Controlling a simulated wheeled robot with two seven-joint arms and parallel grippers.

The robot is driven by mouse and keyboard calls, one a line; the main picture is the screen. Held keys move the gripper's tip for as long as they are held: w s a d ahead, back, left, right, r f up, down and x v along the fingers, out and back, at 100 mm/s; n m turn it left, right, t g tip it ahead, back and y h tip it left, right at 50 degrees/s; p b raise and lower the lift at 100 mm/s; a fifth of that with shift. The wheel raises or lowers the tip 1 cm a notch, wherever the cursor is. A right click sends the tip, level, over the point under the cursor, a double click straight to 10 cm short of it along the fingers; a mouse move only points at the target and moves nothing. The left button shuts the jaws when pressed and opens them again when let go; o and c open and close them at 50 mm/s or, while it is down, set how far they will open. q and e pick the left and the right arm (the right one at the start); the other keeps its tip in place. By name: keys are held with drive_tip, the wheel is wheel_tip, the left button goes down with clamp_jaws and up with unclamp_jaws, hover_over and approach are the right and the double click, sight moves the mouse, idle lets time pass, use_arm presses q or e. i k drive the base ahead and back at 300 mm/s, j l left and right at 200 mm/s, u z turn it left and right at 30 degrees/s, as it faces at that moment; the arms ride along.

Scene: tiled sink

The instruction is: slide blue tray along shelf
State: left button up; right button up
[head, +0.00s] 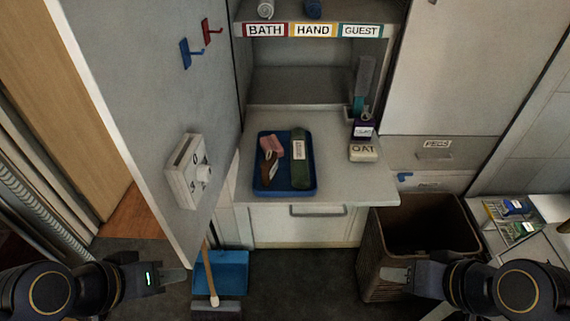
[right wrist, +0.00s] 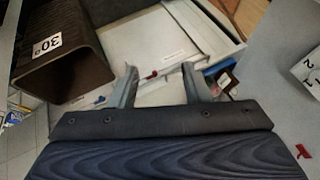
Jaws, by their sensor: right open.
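The blue tray (head: 312,184) lies flat on the pale shelf (head: 345,187), left of its middle and near the front edge. It holds a pink item (head: 271,146), a dark brown item (head: 268,170) and a green bottle-like item (head: 300,165) with a white label. My left gripper (head: 178,279) is low at the left, well apart from the tray; its jaw opening does not show clearly. My right gripper (head: 393,278) is low at the right, also away from the tray. In the right wrist view its two fingers (right wrist: 160,84) stand apart with nothing between them.
A bottle (head: 363,129) and a block marked OAT (head: 363,152) stand right of the tray. The open door panel (head: 150,100) with a white box (head: 187,172) borders the left. A brown bin (head: 375,262) and blue dustpan (head: 230,270) sit below.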

sight(280, 186)
drive_tip(key=i+j, duration=0.1)
drive_tip(key=j, duration=0.55)
drive_tip(key=i+j+z, duration=0.1)
drive_tip(key=j, duration=0.55)
drive_tip(key=i+j, duration=0.15)
drive_tip(key=j, duration=0.55)
drive_tip(key=z, duration=0.05)
